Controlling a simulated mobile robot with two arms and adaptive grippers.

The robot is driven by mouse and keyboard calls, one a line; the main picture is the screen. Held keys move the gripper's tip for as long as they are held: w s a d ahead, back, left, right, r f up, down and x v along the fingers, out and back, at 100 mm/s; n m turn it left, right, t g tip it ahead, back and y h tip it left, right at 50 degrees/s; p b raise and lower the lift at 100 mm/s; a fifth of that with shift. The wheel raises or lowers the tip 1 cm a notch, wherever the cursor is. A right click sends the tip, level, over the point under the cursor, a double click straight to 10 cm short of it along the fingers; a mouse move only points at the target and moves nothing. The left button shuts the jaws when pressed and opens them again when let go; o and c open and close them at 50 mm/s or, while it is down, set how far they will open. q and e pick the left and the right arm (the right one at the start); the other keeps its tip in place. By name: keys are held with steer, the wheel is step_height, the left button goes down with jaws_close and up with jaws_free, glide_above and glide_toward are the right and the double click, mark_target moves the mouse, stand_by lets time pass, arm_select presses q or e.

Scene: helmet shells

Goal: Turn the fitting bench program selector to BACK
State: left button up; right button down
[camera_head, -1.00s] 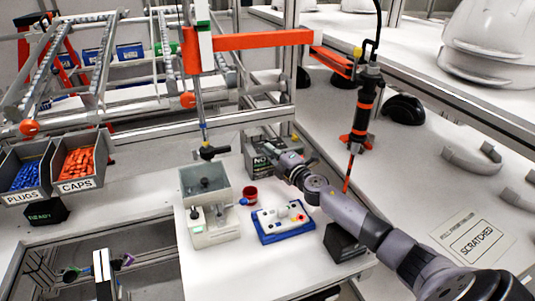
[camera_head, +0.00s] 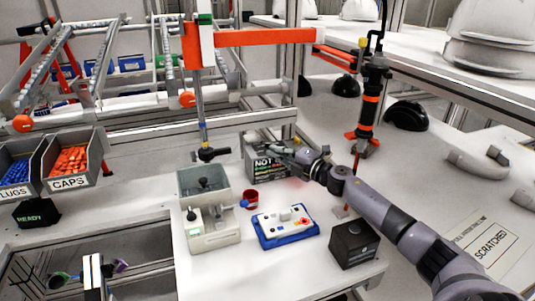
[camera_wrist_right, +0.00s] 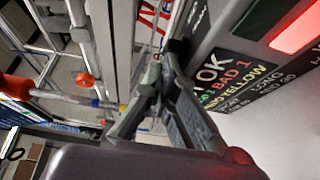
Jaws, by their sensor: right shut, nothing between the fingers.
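The bench (camera_head: 290,275) carries a white control panel on a blue base (camera_head: 285,226), with small coloured buttons on top. Right of it stands a black box (camera_head: 353,245) with a small round fitting on top. I cannot read any BACK mark, nor tell which of these is the program selector. My right gripper (camera_head: 279,150) is shut and empty, in front of the dark display box (camera_head: 265,168), above and behind the control panel. In the right wrist view its fingers (camera_wrist_right: 165,78) are together beside the display's lettering (camera_wrist_right: 232,85).
A grey-white press-like unit (camera_head: 209,232) and a red cup (camera_head: 250,198) stand left of the panel. A hanging screwdriver-like tool (camera_head: 366,115) is behind my right arm. Bins of plugs (camera_head: 17,170) and caps (camera_head: 72,160) are at left. The bench front is clear.

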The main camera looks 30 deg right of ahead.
steer(key=shift+d+r, duration=0.25)
steer(key=shift+d, duration=0.15)
steer(key=v, duration=0.7)
steer(key=shift+s+a+f, duration=0.15)
steer(key=shift+s+f, duration=0.15)
steer(key=shift+s, duration=0.1)
steer(key=shift+s, duration=0.15)
